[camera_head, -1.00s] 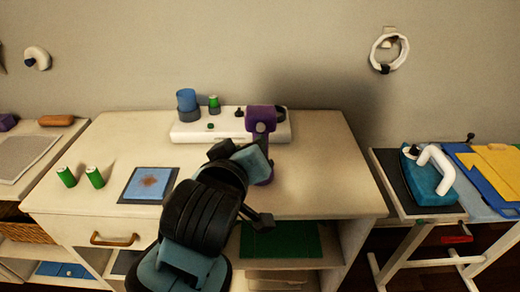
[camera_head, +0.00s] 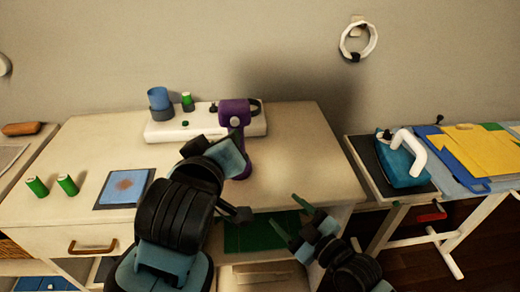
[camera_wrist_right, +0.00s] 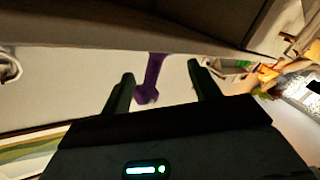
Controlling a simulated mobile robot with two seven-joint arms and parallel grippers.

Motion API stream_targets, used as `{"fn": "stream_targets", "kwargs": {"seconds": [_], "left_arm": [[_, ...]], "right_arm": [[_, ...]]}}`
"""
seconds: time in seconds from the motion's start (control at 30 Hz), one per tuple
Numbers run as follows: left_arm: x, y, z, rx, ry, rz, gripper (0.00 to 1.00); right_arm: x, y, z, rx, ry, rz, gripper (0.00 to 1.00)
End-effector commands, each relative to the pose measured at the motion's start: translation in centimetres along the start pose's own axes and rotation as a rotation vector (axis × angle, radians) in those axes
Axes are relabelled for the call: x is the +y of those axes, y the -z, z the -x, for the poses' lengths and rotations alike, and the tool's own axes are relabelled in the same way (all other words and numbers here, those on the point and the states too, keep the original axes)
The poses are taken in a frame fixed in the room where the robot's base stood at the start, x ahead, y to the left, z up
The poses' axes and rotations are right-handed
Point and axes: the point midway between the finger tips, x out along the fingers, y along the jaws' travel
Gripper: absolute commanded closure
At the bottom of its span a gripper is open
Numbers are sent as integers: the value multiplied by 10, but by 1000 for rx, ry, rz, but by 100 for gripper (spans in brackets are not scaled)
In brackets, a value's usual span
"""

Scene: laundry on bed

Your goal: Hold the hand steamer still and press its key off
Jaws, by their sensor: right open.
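The purple hand steamer (camera_head: 236,108) stands upright on the table in front of a white base; its handle runs down behind my left arm's end. A small grey round spot (camera_head: 235,122) shows on its head; I cannot tell whether that is the key. My left gripper (camera_head: 236,185) is at the handle, but its fingers are mostly hidden, so its grip cannot be told. My right gripper (camera_head: 293,218) is open and empty at the table's front right edge, apart from the steamer. In the right wrist view, the purple steamer (camera_wrist_right: 151,78) shows between the open fingers, farther off.
The white base (camera_head: 185,127) holds a blue cup (camera_head: 160,100) and a green spool (camera_head: 188,102). A teal iron (camera_head: 402,162) stands on the side board. The tabletop right of the steamer is clear.

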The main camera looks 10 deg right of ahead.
Motion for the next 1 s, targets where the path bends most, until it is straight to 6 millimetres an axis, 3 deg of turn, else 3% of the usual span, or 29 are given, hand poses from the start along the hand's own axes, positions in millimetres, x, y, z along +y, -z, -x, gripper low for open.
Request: {"fn": "stream_targets", "kwargs": {"seconds": [0.2, 0.5, 0.7, 1.0], "left_arm": [[0, 0, 0, 0, 0, 0, 64], [0, 0, 0, 0, 0, 0, 64], [0, 0, 0, 0, 0, 0, 64], [0, 0, 0, 0, 0, 0, 64]], "right_arm": [[22, 36, -51, 84, 68, -152, 38], [50, 76, -104, 121, 171, -383, 38], [62, 90, -120, 122, 205, -464, 38], [65, 94, -124, 121, 213, -485, 38]]}}
